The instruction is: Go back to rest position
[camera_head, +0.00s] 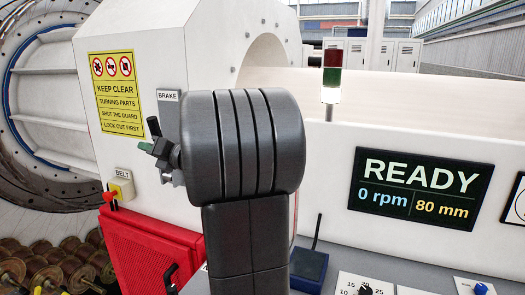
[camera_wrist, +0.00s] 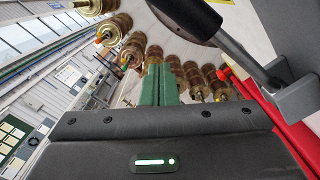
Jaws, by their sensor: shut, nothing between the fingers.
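My gripper (camera_wrist: 162,70) shows in the wrist view as two green fingers, side by side, shut with nothing between them. In the head view its small green tip (camera_head: 147,147) pokes out to the left of my big dark arm, which hides the rest. The brake lever, with a black grip (camera_wrist: 178,15) and grey rod, is to the upper right of the fingers in the wrist view, apart from them in the picture. In the head view its black knob (camera_head: 153,126) stands just above the green tip, below the BRAKE label (camera_head: 168,96).
The white machine housing (camera_head: 215,40) and red vented cabinet (camera_head: 150,255) are close to my arm. A yellow belt switch (camera_head: 121,188) sits on the housing. Several spools (camera_head: 60,265) lie lower left. The screen (camera_head: 420,187) reads READY, 0 rpm, 80 mm. A control desk is lower right.

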